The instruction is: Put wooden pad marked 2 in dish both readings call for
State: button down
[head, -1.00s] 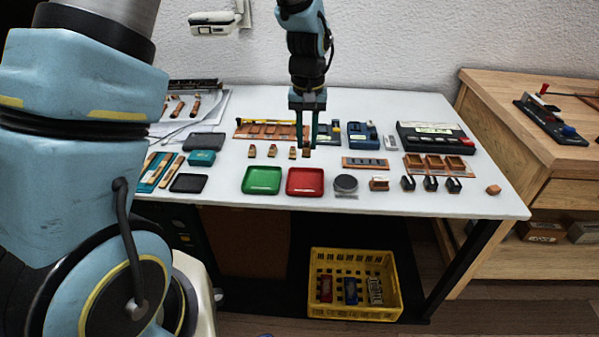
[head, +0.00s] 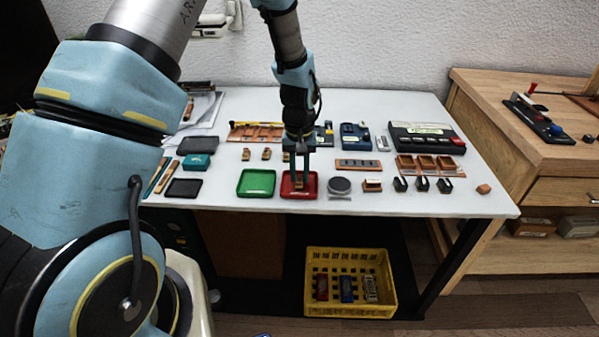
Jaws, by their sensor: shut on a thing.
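My gripper (head: 299,182) is shut on a small wooden pad (head: 299,184), low over the red dish (head: 289,194). I cannot tell whether the pad touches the dish floor, and its mark is too small to read. The green dish (head: 257,183) stands just left of the red one and looks empty. Other small wooden pads (head: 246,154) stand in a row behind the dishes; their marks are not legible. A blue device (head: 355,136) and a dark device with a lit display (head: 427,134) stand at the back; I cannot make out their readings.
A black tray (head: 184,188) lies left of the green dish. A round grey object (head: 340,185) sits close to the red dish's right side. Wooden blocks and black clips (head: 422,184) stand further right. A yellow crate (head: 350,309) is on the floor below the table.

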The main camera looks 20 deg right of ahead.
aim_at(299, 177)
jog(key=shift+f, duration=0.1)
jog(key=c, duration=0.7)
grip_release()
notch_tip(299, 177, up, 12)
jog(key=b, duration=0.2)
jog(key=w+a+r+n, duration=0.2)
jog(key=a+r, duration=0.1)
jog(key=a, duration=1.3)
jog(key=s+a+n, duration=0.1)
jog(key=s+a, duration=0.2)
jog(key=a, duration=0.4)
jog(key=s+a+t, duration=0.1)
jog(key=s+a, duration=0.2)
jog(key=a, duration=0.4)
jog(key=shift+s+a+r+n+t, duration=0.2)
jog(key=shift+s+a+n+t, duration=0.1)
jog(key=shift+s+n, duration=0.1)
